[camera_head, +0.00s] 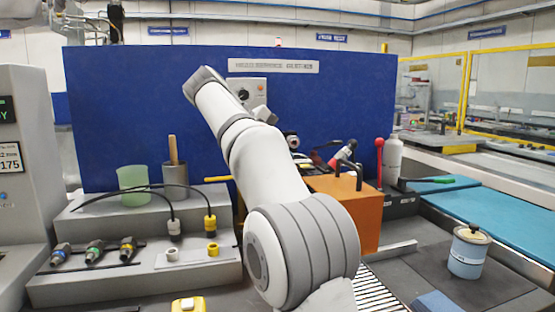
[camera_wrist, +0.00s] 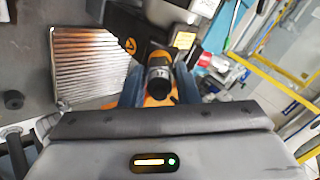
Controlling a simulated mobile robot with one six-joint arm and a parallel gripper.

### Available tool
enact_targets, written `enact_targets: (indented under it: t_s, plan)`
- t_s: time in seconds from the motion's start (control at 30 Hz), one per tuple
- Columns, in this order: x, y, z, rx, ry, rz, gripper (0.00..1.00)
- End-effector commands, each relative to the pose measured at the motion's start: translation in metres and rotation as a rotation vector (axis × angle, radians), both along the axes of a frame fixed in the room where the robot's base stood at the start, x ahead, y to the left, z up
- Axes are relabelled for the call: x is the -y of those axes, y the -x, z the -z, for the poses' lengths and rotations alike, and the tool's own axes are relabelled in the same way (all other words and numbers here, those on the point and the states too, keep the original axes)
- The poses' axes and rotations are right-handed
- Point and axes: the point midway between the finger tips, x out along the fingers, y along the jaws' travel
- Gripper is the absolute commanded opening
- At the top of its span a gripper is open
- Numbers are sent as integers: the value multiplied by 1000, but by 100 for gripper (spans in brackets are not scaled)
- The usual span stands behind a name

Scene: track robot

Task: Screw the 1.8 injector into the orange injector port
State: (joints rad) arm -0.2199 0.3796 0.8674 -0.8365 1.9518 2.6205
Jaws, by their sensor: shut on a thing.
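In the wrist view my gripper (camera_wrist: 160,88) is shut on a dark cylindrical injector (camera_wrist: 158,78) with a lighter metal collar; its blue-grey fingers are on either side of it. Orange surfaces show around the injector and between the fingers. I cannot tell whether the injector's far end is in a port or above it. Its size mark is not readable. In the head view an orange block (camera_head: 345,208) with black upright posts stands right of my arm and is partly hidden by it. My gripper is not clearly visible there.
Several injectors, with blue (camera_head: 60,253), green (camera_head: 95,250) and yellow (camera_head: 127,247) bands, lie in a grey rack at left. Black cables with white and yellow plugs hang nearby. A red-knobbed lever (camera_head: 379,146) stands beside the orange block. A blue-white canister (camera_head: 468,252) stands at right.

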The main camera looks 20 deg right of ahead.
Motion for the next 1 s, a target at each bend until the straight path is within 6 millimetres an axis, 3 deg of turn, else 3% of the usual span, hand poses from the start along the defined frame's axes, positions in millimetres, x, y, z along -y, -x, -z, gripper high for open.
enact_targets:
  t_s: [0.33,0.67,0.7,1.0]
  plan:
    - [1,-1,2,268,1,264,0]
    - [1,0,0,314,1,311,0]
    - [1,0,0,314,1,311,26]
    - [0,0,0,312,0,309,50]
